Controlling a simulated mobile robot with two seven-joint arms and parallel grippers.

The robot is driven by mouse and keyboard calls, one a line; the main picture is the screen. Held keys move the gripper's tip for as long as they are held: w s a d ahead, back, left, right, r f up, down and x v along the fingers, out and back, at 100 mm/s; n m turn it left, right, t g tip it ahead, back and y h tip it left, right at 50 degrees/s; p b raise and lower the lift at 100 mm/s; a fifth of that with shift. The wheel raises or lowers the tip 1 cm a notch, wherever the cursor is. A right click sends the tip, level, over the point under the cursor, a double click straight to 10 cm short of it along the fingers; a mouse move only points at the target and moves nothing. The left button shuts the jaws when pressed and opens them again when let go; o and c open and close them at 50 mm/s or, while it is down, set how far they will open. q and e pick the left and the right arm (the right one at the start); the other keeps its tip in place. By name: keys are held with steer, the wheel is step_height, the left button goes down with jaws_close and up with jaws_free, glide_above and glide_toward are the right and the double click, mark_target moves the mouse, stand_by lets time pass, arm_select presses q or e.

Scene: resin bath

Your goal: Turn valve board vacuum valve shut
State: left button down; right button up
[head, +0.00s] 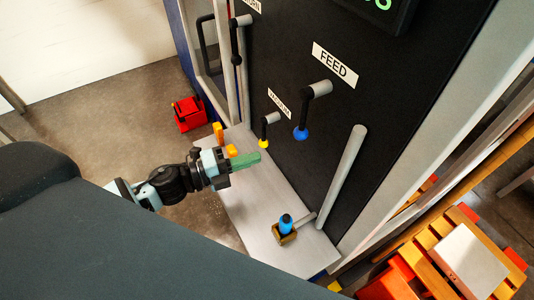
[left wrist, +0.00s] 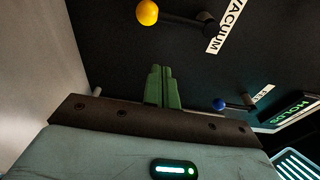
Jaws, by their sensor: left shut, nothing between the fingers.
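The vacuum valve has a black lever with a yellow knob (head: 264,143) hanging down below its label on the dark valve board (head: 375,100). In the left wrist view the yellow knob (left wrist: 147,12) shows at the top, with the VACUUM label (left wrist: 226,28) to its right. My left gripper (head: 259,157), with green fingers, is just below the knob in the head view and holds nothing. Its fingers (left wrist: 162,88) are closed together and appear apart from the knob. My right gripper is in neither view.
The FEED valve's blue knob (head: 300,134) hangs to the right of the vacuum valve. A grey shelf (head: 262,215) below carries a blue-topped item in a brown holder (head: 286,233) and orange pieces. A red box (head: 188,114) stands on the floor at left.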

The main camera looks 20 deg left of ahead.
arm_select(q)
steer(key=shift+b+v, duration=0.3)
steer(key=shift+v, duration=2.1)
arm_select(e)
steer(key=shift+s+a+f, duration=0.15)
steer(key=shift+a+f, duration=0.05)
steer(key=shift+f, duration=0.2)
arm_select(q)
steer(key=s+d+f+n+g+y+p, duration=0.1)
steer(key=s+f+n+g+y+p, duration=0.1)
steer(key=s+f+n+y, duration=0.3)
steer(key=s+d+f+n+g+y+p, duration=0.1)
steer(key=s+f+n+y, duration=0.5)
steer(key=s+f+n, duration=0.6)
steer(key=s+d+n+p, duration=0.1)
steer(key=s+n+p, duration=0.1)
steer(key=s+n, duration=0.5)
steer(key=shift+d+n+g, duration=0.25)
steer(key=shift+n+g, duration=0.15)
steer(key=shift+n, duration=0.4)
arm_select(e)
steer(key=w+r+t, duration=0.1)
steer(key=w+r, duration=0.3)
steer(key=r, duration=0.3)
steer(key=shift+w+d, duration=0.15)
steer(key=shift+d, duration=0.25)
arm_select(q)
steer(key=shift+r, duration=0.1)
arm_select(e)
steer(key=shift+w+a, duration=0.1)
